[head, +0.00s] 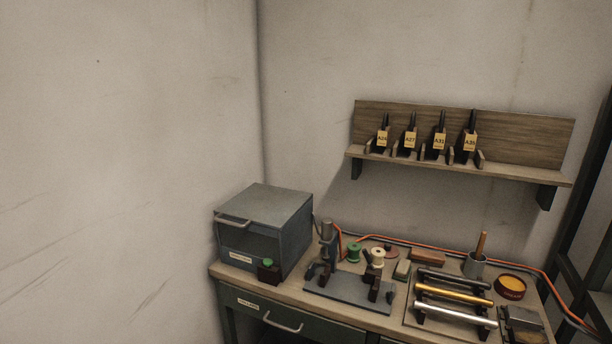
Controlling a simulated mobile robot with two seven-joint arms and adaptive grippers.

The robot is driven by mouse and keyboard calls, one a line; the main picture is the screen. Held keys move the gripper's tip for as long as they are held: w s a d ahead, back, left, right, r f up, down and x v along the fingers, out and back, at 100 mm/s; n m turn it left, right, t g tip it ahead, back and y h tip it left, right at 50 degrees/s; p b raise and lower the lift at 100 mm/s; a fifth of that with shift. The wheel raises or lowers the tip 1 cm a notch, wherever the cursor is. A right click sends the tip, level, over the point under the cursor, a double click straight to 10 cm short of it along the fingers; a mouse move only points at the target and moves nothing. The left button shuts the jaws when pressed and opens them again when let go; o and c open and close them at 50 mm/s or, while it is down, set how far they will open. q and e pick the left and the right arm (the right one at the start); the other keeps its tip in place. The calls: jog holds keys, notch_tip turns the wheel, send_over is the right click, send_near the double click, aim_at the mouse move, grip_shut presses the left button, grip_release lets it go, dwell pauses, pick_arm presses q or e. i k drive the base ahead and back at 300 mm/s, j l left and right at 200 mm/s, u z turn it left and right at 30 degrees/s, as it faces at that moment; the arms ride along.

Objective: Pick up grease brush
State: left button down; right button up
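A wooden handle (481,245), which looks like the grease brush, stands nearly upright in a small grey cup (474,267) at the back right of the bench. Its lower end is hidden inside the cup. A round red tin (510,287) with yellow contents, possibly grease, sits to the right of the cup. Neither of my grippers is in view.
The workbench (392,322) also holds a grey metal box (262,222), a winding fixture (348,291), spools and a rack of rods (455,291). An orange cable (515,261) runs along the back. A wall shelf (460,171) with several labelled black tools hangs above.

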aim_at(479, 249)
jog(key=z, duration=1)
jog(key=u, duration=0.2)
